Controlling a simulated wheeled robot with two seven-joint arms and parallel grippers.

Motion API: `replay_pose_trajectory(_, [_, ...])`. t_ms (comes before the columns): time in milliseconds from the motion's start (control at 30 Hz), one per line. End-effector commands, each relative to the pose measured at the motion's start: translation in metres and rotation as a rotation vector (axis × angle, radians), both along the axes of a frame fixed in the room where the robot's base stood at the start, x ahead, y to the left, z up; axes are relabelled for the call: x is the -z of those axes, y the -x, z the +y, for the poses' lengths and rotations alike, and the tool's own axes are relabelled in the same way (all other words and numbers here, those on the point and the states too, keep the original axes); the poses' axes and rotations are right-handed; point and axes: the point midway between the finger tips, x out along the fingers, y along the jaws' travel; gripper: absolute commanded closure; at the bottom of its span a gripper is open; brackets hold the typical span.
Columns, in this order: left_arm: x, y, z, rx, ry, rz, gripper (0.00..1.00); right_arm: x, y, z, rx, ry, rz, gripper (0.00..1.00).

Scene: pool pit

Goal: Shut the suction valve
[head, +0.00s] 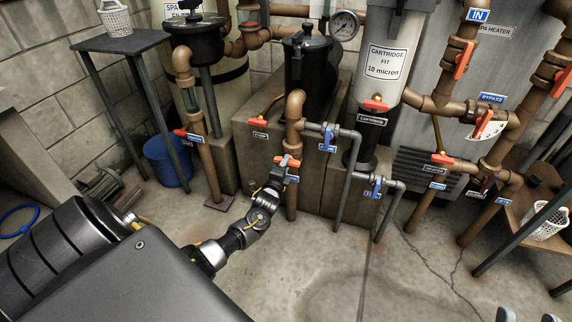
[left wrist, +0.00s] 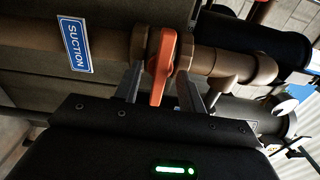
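The suction valve has an orange-red handle (head: 287,161) on a copper pipe, with a small blue label below it in the head view. In the left wrist view the handle (left wrist: 162,68) points toward my gripper, crosswise to the pipe, beside the blue SUCTION label (left wrist: 75,43). My left gripper (head: 277,177) is at the valve. In the left wrist view its fingers (left wrist: 160,88) stand apart, one on each side of the handle, with gaps visible. Two pale tips, apparently my right gripper (head: 527,316), show apart at the bottom right edge of the head view.
Other valves with orange or blue handles sit close by, including a blue one (head: 328,137) on a grey pipe to the right. A black pump pot (head: 306,65) stands behind. A blue bucket (head: 166,161) is at left. The floor in front is clear.

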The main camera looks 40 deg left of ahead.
Motion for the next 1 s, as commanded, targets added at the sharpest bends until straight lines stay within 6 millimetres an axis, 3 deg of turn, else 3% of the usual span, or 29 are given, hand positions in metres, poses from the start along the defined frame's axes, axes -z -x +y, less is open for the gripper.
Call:
replay_pose_trajectory(367, [-0.001,0.002,-0.001,0.000,0.002,-0.001,0.60,-0.004,0.000,0.000,0.001,-0.001,-0.004,0.60])
replay_pose_trajectory(700, [-0.005,0.046,-0.016,0.001,0.004,0.002,0.60,-0.042,0.000,0.002,0.001,-0.001,-0.003,0.60])
replay_pose_trajectory(1000, [-0.001,0.066,-0.023,0.000,0.002,-0.001,0.60,-0.052,0.000,0.001,0.001,0.000,-0.002,0.60])
